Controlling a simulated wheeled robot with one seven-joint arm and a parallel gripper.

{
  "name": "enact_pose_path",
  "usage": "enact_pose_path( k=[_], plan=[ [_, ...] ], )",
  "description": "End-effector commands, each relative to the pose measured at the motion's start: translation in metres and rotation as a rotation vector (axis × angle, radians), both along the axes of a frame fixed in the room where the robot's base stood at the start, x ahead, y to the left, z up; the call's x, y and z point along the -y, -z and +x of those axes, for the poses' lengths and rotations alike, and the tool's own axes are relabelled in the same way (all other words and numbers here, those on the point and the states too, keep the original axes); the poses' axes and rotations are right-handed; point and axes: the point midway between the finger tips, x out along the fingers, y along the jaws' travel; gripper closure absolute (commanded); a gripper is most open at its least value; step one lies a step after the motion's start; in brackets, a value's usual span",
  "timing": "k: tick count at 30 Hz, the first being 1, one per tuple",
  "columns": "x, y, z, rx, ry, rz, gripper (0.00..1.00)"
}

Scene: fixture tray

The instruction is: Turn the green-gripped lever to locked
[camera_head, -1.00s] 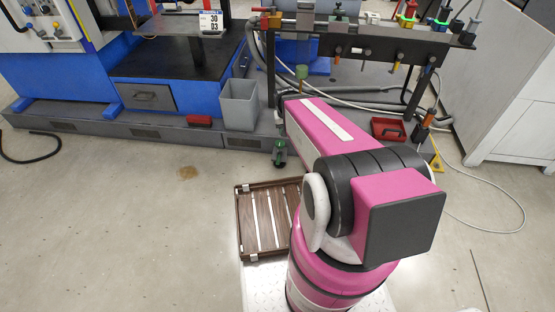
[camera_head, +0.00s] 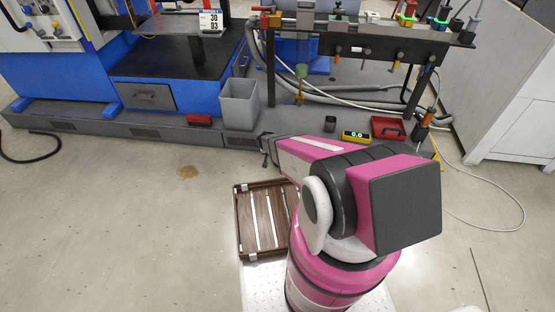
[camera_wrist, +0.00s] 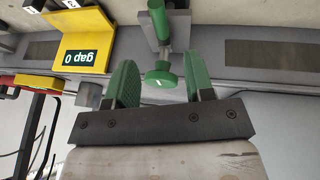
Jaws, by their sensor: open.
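In the wrist view, my gripper (camera_wrist: 160,83) is open, with one green-padded finger at each side. A round green end (camera_wrist: 160,78), probably the lever's grip, shows between the fingers, with a visible gap to the left finger and a smaller one to the right. How deep it lies between them I cannot tell. A green upright part (camera_wrist: 158,22) and a grey bracket stand just beyond it. In the head view, my pink arm reaches to the grey plinth and hides most of the gripper. I cannot pick out the lever surely there.
A yellow block with a "gap 0" label (camera_wrist: 82,55) stands left of the fingers in the wrist view. In the head view, a small display (camera_head: 355,136) and a red tray (camera_head: 388,127) lie on the plinth. A grey bin (camera_head: 239,104) stands left; the rail rig (camera_head: 370,38) is behind.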

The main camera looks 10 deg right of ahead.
Motion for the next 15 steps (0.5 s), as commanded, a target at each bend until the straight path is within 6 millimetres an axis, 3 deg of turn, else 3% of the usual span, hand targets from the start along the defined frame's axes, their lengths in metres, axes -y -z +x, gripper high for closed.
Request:
enact_pose_path(
  k=[15],
  plan=[
    [0.024, 0.076, 0.028, -0.001, -0.001, 0.000, 0.52]
  ],
)
